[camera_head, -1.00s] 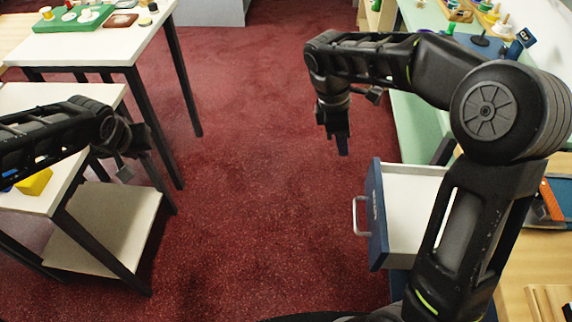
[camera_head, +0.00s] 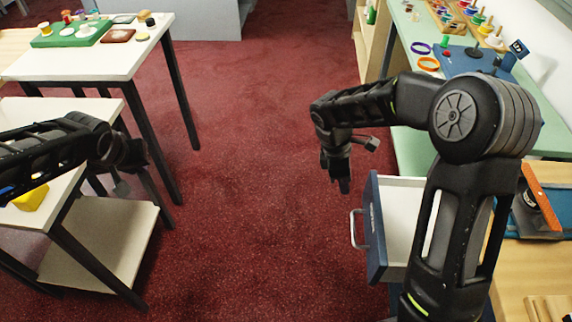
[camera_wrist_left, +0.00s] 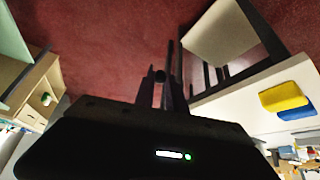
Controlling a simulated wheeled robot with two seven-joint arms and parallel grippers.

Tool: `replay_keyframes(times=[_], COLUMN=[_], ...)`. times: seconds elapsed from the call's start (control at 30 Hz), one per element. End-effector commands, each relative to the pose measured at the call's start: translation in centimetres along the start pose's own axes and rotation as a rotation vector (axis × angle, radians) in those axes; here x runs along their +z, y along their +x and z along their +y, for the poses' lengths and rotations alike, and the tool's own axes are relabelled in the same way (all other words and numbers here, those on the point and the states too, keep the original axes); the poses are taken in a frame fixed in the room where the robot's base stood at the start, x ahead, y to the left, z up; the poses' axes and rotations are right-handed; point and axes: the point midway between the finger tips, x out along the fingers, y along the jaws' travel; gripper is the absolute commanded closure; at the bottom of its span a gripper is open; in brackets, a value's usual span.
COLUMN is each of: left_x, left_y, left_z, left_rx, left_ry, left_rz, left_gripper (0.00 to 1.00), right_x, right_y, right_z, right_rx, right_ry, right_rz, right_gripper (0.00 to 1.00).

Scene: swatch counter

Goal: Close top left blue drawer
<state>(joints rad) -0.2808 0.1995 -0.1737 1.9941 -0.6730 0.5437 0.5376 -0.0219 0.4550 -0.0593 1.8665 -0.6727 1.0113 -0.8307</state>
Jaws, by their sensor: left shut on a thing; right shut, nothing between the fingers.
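The blue-fronted drawer (camera_head: 376,230) stands pulled out at the lower right of the head view. Its silver handle (camera_head: 354,229) faces left, and its white inside (camera_head: 405,195) shows. My right arm hides its right part. My right gripper (camera_head: 341,182) points down, shut and empty, just above and left of the drawer front, apart from it. My left gripper (camera_head: 125,170) is far left, beside the white tables. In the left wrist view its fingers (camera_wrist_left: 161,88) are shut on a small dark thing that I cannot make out.
A green counter (camera_head: 410,150) with coloured rings and pegs runs along the right. White tables (camera_head: 110,58) with dark legs stand at the left. A yellow block (camera_head: 32,197) lies on the nearer one. The red carpet (camera_head: 250,130) between them is clear.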

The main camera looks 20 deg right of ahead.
Motion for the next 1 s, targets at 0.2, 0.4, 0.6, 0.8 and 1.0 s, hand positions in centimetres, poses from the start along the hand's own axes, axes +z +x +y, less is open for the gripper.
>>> replay_keyframes(times=[0.2,0.4,0.6,0.8,1.0], left_x=[-0.4,-0.4,-0.4,-0.4,-0.5], left_y=[-0.6,-0.7,-0.7,-0.7,-0.9], left_z=[0.0,0.0,0.0,0.0,0.0], left_rx=[0.0,0.0,0.0,0.0,0.0], left_ry=[0.0,0.0,0.0,0.0,0.0], left_rz=[0.0,0.0,0.0,0.0,0.0], left_gripper=[1.0,1.0,1.0,1.0,1.0], right_x=[3.0,3.9,3.9,4.1,5.5], right_y=[0.7,1.0,1.0,1.0,1.3], right_z=[0.0,0.0,0.0,0.0,0.0], right_rx=[0.001,0.001,0.001,0.001,0.0], right_ry=[0.002,0.0,0.0,0.0,0.002], right_rz=[0.0,0.0,0.0,0.0,0.0], right_gripper=[1.0,1.0,1.0,1.0,1.0])
